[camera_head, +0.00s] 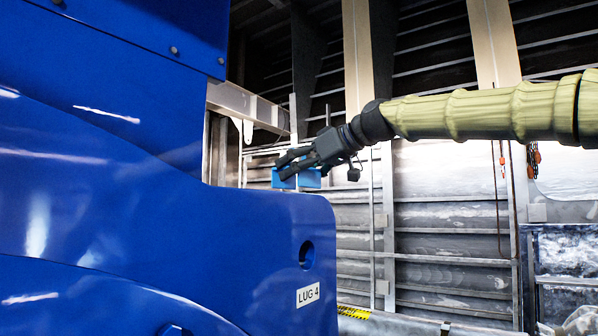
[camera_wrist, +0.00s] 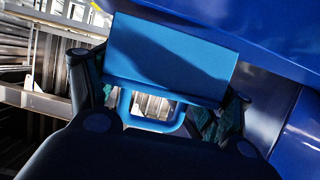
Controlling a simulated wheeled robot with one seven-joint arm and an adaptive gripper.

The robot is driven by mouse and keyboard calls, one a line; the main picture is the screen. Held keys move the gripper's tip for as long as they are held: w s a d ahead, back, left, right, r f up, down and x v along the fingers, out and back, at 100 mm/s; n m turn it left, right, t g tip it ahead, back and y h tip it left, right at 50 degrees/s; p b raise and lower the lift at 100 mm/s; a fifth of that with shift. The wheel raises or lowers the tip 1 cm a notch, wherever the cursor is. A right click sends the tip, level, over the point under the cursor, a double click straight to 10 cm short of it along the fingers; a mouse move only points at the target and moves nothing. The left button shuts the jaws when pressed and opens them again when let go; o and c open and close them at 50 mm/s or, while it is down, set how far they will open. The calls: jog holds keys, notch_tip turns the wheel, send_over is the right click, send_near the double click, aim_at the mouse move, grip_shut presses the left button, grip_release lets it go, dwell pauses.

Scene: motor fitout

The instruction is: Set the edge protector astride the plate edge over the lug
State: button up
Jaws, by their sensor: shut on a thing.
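The edge protector (camera_head: 312,179) is a lighter blue block, held by my gripper (camera_head: 284,164) at the top edge of the big blue plate (camera_head: 250,235). In the head view its lower side meets the line of the plate's edge; I cannot tell whether it touches or sits astride it. The lug is the plate's rounded corner with a round hole (camera_head: 307,254) and a "LUG 4" label (camera_head: 308,295), below and slightly right of the protector. In the wrist view the protector (camera_wrist: 170,55) shows a flat face and a loop handle between my gripper's fingers (camera_wrist: 158,98).
A taller blue housing (camera_head: 120,90) rises left of the plate. A pale beam (camera_head: 245,105) stands behind my gripper. A ribbed metal wall (camera_head: 440,240) fills the background. The space right of the lug looks open.

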jog(key=shift+f+b, duration=0.75)
jog(key=shift+f, duration=0.55)
dwell(0.6)
jog(key=o, duration=1)
jog(key=shift+o, duration=0.2)
jog(key=shift+s, duration=0.1)
jog(key=v, duration=1.2)
jog(key=shift+d, duration=0.1)
